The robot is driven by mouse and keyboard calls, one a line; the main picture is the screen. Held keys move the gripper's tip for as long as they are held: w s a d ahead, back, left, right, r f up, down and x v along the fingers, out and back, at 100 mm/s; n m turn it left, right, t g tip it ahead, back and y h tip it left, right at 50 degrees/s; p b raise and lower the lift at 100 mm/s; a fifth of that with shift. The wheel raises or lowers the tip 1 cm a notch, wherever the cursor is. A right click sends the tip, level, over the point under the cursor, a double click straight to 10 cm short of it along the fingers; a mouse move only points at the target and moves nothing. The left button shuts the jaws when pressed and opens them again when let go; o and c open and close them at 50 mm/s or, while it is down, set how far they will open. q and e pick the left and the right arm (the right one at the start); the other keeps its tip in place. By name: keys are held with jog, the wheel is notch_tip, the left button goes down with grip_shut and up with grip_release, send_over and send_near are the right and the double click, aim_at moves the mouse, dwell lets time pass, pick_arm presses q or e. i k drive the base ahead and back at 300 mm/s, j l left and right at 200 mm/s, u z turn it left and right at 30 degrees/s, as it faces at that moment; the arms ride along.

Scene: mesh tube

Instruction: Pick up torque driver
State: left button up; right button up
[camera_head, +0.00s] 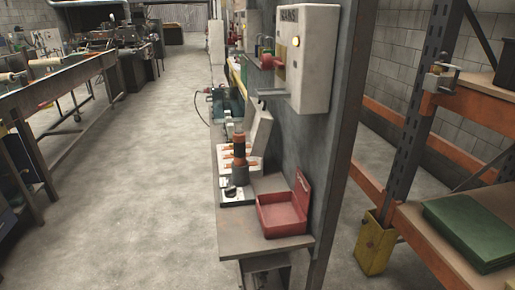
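An upright tool with a dark grey body and an orange-red band (239,148) stands on a narrow bench; it may be the torque driver, but it is too small to be sure. Under it is a flat black-and-white base (237,193) on the bench top. Smaller orange-handled items (227,154) lie in a pale holder right behind it and are partly hidden by it. Neither of my grippers shows in the head view.
The narrow bench (265,244) holds an open red box (283,212) at its near end. A grey post and panel with a white wall unit (306,58) stand along its right side. A shelf rack with a green case (473,232) is at right. The floor (140,190) left is clear.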

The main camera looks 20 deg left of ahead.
aim_at(239, 136)
jog(key=z, duration=0.4)
jog(key=j+z, duration=0.75)
jog(key=k+j+z, duration=0.15)
jog(key=j, duration=0.2)
jog(key=j+z, duration=0.15)
jog(key=j, duration=0.2)
jog(key=k+j+z, duration=0.15)
jog(key=j, duration=0.15)
jog(key=k+j+z, duration=0.1)
jog(key=j, duration=0.2)
jog(key=k+j, duration=0.2)
jog(key=j, duration=0.15)
jog(key=k+j+z, duration=0.1)
jog(key=j, duration=0.55)
jog(key=k+j, duration=0.15)
jog(key=i+l, duration=0.25)
jog(key=i, duration=0.2)
